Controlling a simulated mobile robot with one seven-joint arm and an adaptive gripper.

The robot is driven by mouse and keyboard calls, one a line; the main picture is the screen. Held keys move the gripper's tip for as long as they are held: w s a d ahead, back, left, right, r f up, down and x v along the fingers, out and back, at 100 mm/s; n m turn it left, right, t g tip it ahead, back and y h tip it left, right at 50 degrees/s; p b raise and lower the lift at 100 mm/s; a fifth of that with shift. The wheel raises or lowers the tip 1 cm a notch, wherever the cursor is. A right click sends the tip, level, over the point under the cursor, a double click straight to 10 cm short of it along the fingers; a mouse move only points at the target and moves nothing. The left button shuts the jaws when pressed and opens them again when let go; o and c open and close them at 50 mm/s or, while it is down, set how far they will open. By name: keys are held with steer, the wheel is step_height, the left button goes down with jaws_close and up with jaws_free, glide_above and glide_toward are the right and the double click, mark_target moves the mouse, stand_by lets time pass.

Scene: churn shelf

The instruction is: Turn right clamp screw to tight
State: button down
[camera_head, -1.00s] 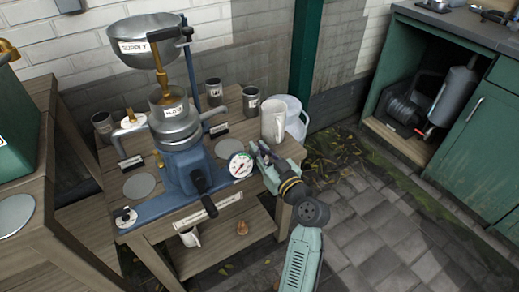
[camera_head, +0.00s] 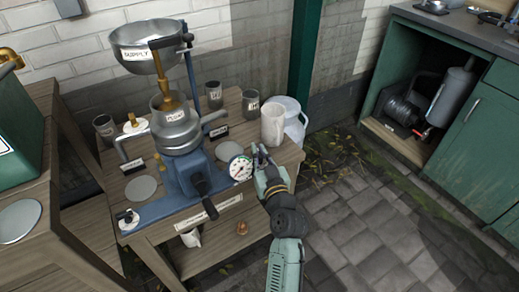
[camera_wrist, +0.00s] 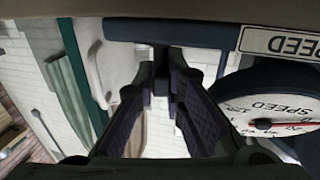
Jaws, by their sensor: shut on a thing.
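The machine's blue base (camera_head: 155,208) stands on the wooden bench, with the left clamp screw (camera_head: 127,216) at its near left end. My gripper (camera_head: 260,158) is at the base's other end, just right of the white speed dial. In the wrist view, the fingers of my gripper (camera_wrist: 161,88) are close together on a small dark part, which I take to be the right clamp screw. The fingers hide most of it, so its turn cannot be read. The blue bar of the base (camera_wrist: 180,32) runs across just beyond the fingertips.
The speed dial (camera_head: 240,168) is close beside my fingers; it also shows in the wrist view (camera_wrist: 275,112). A cream jug (camera_head: 273,124) stands just behind the gripper, with a pale can (camera_head: 294,122) beyond. The black crank handle (camera_head: 202,196) sticks out in front.

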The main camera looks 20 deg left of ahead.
stand_by(0.3)
steer(key=c, duration=1.9)
jaws_free()
steer(key=shift+c, duration=0.2)
steer(key=shift+f+b, duration=0.1)
steer(key=shift+b, duration=0.2)
